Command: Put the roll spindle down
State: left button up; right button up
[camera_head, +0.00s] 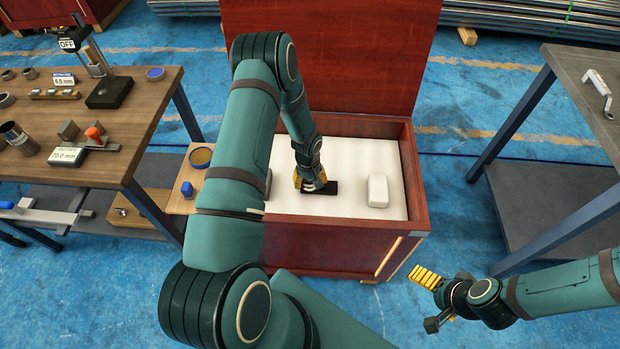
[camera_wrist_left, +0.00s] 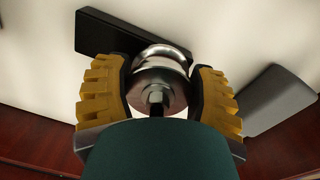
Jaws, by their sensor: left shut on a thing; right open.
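The roll spindle (camera_wrist_left: 158,78) is a shiny metal piece with a rounded body and a nut, seen in the left wrist view. My left gripper (camera_head: 312,184) is shut on it, with yellow ribbed fingers on either side. The gripper is low over the white surface (camera_head: 340,208) inside a red-brown wooden chest. A flat black block (camera_head: 335,187) lies right beside the spindle and also shows in the left wrist view (camera_wrist_left: 120,38). I cannot tell whether the spindle touches the block or the surface. My right gripper (camera_head: 438,300) is open and empty, outside the chest at lower right.
The chest's walls (camera_head: 422,190) and raised lid (camera_head: 330,60) surround the left gripper. A white block (camera_head: 377,190) and a grey block (camera_wrist_left: 282,100) sit on the white surface. A wooden workbench (camera_head: 150,110) stands left, a grey table (camera_head: 595,100) right.

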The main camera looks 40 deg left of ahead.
pick_arm(q)
jog(key=shift+w, duration=0.1)
jog(key=o, duration=1.3)
jog(key=shift+o, duration=0.2)
jog(key=shift+r, duration=0.45)
notch_tip(320, 180, up, 11)
jog(key=p, duration=0.3)
jog(key=s+d+m+h, duration=0.1)
jog(key=s+d+m, duration=0.3)
jog(key=s+d, duration=0.3)
jog(key=s+d+m+t+h, duration=0.1)
jog(key=s+d, duration=0.7)
jog(key=d, duration=0.9)
jog(key=m+h, duration=0.1)
jog(key=m, duration=0.1)
jog(key=shift+s+d+r+m, duration=0.15)
jog(key=shift+d+r+m, duration=0.25)
